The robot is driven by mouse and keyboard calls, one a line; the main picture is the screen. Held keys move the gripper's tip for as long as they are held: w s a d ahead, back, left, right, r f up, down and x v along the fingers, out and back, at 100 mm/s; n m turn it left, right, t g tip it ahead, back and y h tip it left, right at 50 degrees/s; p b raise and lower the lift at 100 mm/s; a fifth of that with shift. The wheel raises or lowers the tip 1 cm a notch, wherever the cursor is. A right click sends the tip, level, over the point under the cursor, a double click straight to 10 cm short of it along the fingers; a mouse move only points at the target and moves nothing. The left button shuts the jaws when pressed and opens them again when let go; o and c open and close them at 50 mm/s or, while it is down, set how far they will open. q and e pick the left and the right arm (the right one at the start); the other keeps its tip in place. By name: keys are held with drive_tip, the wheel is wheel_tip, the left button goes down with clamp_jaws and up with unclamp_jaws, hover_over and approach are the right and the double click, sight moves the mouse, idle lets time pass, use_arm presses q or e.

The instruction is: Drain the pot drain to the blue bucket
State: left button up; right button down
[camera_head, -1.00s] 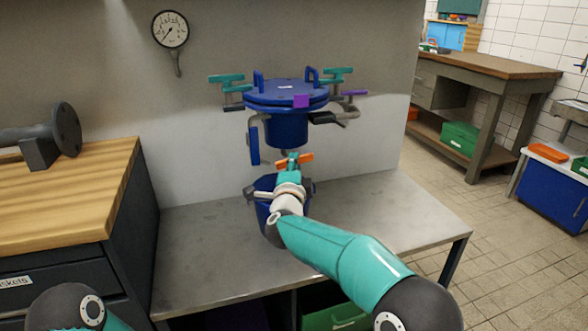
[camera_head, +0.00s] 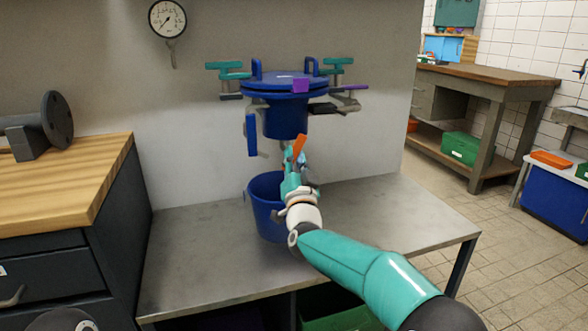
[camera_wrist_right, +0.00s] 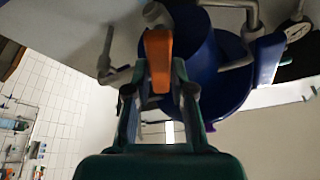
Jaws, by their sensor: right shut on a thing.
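The blue pot (camera_head: 285,122) with its flat lid is mounted at the wall above the metal table. Its drain has an orange handle (camera_head: 299,147), tilted steeply upward to the right. My right gripper (camera_head: 293,163) is shut on this handle. In the right wrist view, the orange handle (camera_wrist_right: 158,62) lies between the fingers of my right gripper (camera_wrist_right: 158,90). The blue bucket (camera_head: 264,208) stands upright on the table below the pot, partly hidden by my right gripper and wrist. The drain outlet and any flow are hidden. My left gripper is out of view.
The metal table (camera_head: 200,255) has bare space left and right of the bucket. A wooden-topped drawer cabinet (camera_head: 60,180) stands at the left. Teal clamps (camera_head: 228,70) and a purple handle (camera_head: 349,87) stick out around the pot. A pressure gauge (camera_head: 167,18) hangs on the wall.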

drive_tip(key=shift+w+d+f+n+y+b, duration=0.15)
drive_tip(key=shift+n+y+b, duration=0.5)
drive_tip(key=shift+n, duration=0.8)
drive_tip(key=shift+s+a+f+n+y+b, duration=0.15)
drive_tip(key=shift+n+y+b, duration=0.25)
drive_tip(key=shift+n+y, duration=0.75)
drive_tip(key=shift+w+d+f+n+y+b, duration=0.2)
drive_tip(key=shift+n+y+b, duration=0.25)
drive_tip(key=shift+n, duration=1.35)
drive_tip(key=shift+a+g, duration=0.1)
drive_tip(key=shift+g, duration=0.2)
drive_tip(key=c, duration=1.1)
unclamp_jaws()
drive_tip(key=shift+o, duration=0.5)
drive_tip(key=shift+s+r, duration=0.1)
drive_tip(key=shift+r, duration=0.15)
drive_tip(key=shift+s, duration=0.2)
drive_tip(key=v, duration=1.1)
drive_tip(key=shift+s+d+f, duration=0.2)
drive_tip(key=shift+d+f, duration=0.05)
drive_tip(key=shift+f, duration=0.05)
